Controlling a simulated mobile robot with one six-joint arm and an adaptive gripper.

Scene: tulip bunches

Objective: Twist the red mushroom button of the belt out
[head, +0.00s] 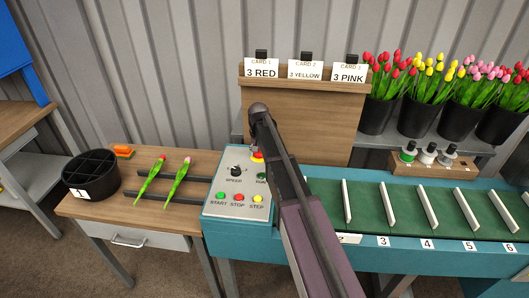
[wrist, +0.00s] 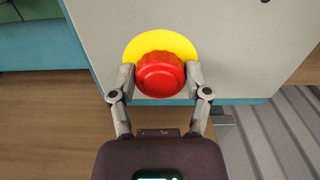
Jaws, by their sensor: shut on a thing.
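The red mushroom button (wrist: 160,76) sits on a yellow round plate (wrist: 160,41) on the grey control panel (wrist: 215,40). In the wrist view my gripper (wrist: 160,80) has one finger on each side of the button, shut on it. In the head view my arm hides most of the button (head: 257,156); only a little red and yellow shows beside it. The control panel (head: 213,206) also carries a SPEED knob (head: 236,171) and START, STOP and STEP buttons. The green belt (head: 400,205) with white dividers runs to the right of the panel.
Two tulips (head: 150,180) (head: 178,181) lie on dark rails on the wooden table at left, beside a black divided bin (head: 91,172). A wooden board with three cards (head: 304,70) stands behind. Black buckets of tulips (head: 378,113) and a spool rack (head: 427,168) are at right.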

